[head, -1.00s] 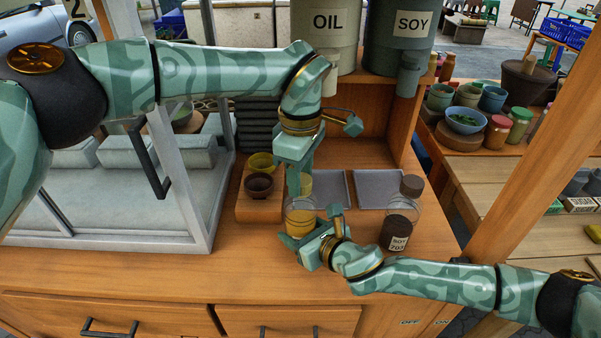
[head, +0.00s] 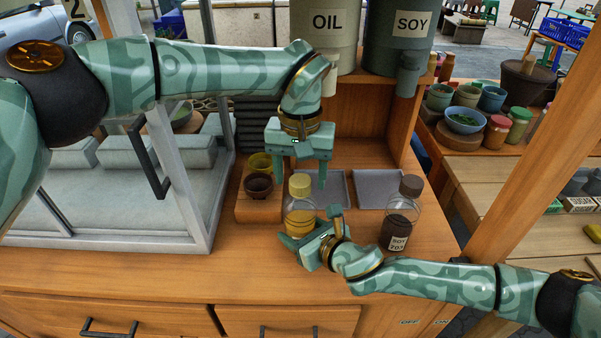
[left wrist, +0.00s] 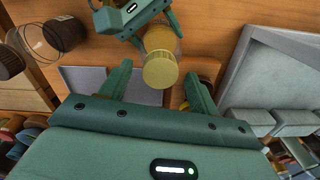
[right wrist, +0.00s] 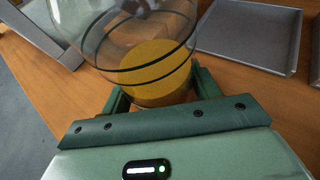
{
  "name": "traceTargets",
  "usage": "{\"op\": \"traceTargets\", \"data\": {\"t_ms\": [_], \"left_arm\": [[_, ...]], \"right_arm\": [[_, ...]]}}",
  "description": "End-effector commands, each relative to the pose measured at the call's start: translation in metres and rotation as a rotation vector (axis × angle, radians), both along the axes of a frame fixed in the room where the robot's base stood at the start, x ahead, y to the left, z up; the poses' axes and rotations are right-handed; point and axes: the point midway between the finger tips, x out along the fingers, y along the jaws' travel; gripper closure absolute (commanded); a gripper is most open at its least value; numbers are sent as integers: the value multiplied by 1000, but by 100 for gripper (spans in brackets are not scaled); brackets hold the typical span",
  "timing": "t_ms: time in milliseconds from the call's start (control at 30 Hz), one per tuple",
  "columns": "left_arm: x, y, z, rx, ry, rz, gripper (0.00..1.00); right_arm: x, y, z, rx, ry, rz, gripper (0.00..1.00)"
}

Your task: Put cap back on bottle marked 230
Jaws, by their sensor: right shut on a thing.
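A clear bottle (head: 300,222) with yellow liquid stands upright on the counter. A yellow cap (head: 300,185) sits on its top; whether it is tight I cannot tell. My right gripper (head: 318,240) is shut around the bottle's body, also seen in the right wrist view, where the yellow contents (right wrist: 150,72) show. My left gripper (head: 297,172) is open above and behind the cap; in the left wrist view the cap (left wrist: 160,72) lies beyond and between the spread fingers, apart from them. The bottle's label is hidden. A dark bottle (head: 397,230) marked SOY, seemingly 203, stands to the right with a brown cap.
Two grey trays (head: 378,190) lie behind the bottles. Small bowls (head: 258,186) stand on a wooden block at left, beside the glass case (head: 205,240). OIL (head: 325,35) and SOY (head: 398,40) dispensers hang above at the back. The front counter is clear.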

Motion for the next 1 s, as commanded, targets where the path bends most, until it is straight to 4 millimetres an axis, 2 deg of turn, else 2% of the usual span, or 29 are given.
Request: {"op": "traceTargets", "data": {"t_ms": [267,633,1000], "left_arm": [[-1,0,1,0,2,0,39],[-1,0,42,0,2,1,39],[-3,-2,40,-9,17,0,41]], "right_arm": [[0,0,-1,1,3,0,100],[0,0,-1,0,3,-1,100],[0,0,-1,1,2,-1,100]]}}
